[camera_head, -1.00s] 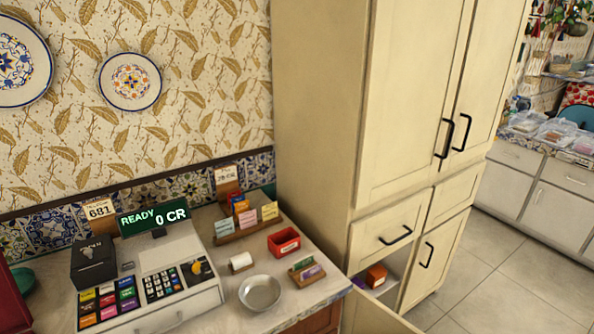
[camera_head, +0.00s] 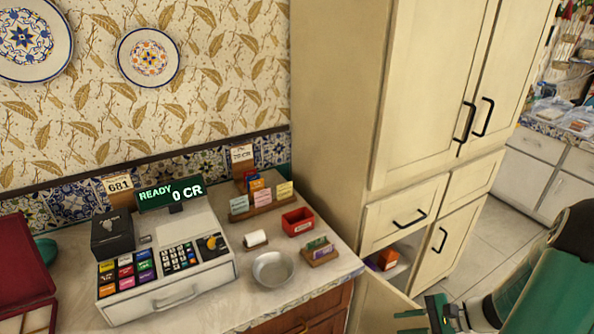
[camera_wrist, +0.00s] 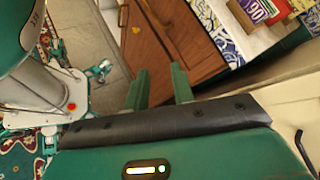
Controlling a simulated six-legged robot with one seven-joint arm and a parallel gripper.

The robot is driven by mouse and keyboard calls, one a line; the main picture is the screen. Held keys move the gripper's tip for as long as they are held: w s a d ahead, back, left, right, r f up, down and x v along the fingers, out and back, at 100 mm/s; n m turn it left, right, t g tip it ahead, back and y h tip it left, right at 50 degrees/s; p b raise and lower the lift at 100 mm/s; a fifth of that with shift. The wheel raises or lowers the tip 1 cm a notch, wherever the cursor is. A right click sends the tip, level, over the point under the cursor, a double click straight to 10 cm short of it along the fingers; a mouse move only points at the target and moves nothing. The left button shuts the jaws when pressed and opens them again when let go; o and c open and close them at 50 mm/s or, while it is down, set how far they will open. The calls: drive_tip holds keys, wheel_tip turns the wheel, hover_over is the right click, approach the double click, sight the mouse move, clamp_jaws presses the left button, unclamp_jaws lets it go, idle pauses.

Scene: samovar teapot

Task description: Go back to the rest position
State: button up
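My gripper (camera_head: 425,315) shows at the lower right of the head view, beside the open lower cabinet door (camera_head: 380,305). My green and dark arm enters from the right edge. In the wrist view, two green fingers (camera_wrist: 158,88) stand apart with nothing visible between them. Brown drawer fronts (camera_wrist: 175,45) lie beyond the fingers.
The tall cream cabinet (camera_head: 340,110) stands right of the counter, with an orange item (camera_head: 388,259) inside its open lower compartment. The counter holds a cash register (camera_head: 165,262), a metal bowl (camera_head: 273,268) and a red tray (camera_head: 298,222). Tiled floor (camera_head: 480,262) is clear at right.

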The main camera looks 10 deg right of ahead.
drive_tip(key=s+a+r+n+h, duration=0.2)
drive_tip(key=a+r+n, duration=0.3)
drive_tip(key=r, duration=0.3)
drive_tip(key=s+a+r+n+h, duration=0.2)
drive_tip(key=a+r+n+h, duration=0.3)
drive_tip(key=r, duration=0.3)
drive_tip(key=s+a+r+n+t+h, duration=0.1)
drive_tip(key=s+a+r+n+h, duration=0.1)
drive_tip(key=a+r+n, duration=0.3)
wheel_tip(320, 180, up, 4)
drive_tip(key=shift+s+a+f+h, duration=0.15)
drive_tip(key=shift+s+a+h, duration=0.25)
drive_tip(key=shift+a+h, duration=0.4)
drive_tip(key=shift+d, duration=0.1)
idle(0.6)
